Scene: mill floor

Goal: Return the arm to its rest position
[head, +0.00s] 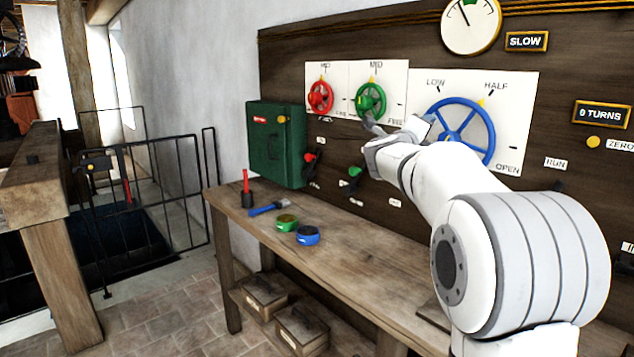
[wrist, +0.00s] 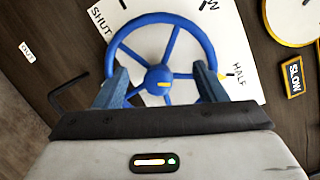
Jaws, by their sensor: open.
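My arm (head: 520,250) reaches from the lower right toward the wall panel, over the bench. My gripper (head: 400,124) is in front of the panel, by the left side of the blue handwheel (head: 461,131). In the wrist view my gripper (wrist: 160,80) is open, its two fingers spread apart. The blue handwheel (wrist: 160,78) fills the view beyond them, its hub between the fingers. The fingertips overlap the lower rim in the picture. I cannot tell whether they touch it. Nothing is held between them.
A red wheel (head: 320,98) and a green wheel (head: 370,99) are left of the blue one. A green box (head: 276,145) hangs on the wall. The bench (head: 370,262) holds a blue-handled tool (head: 268,208) and two round tins. A railing (head: 150,190) stands at left.

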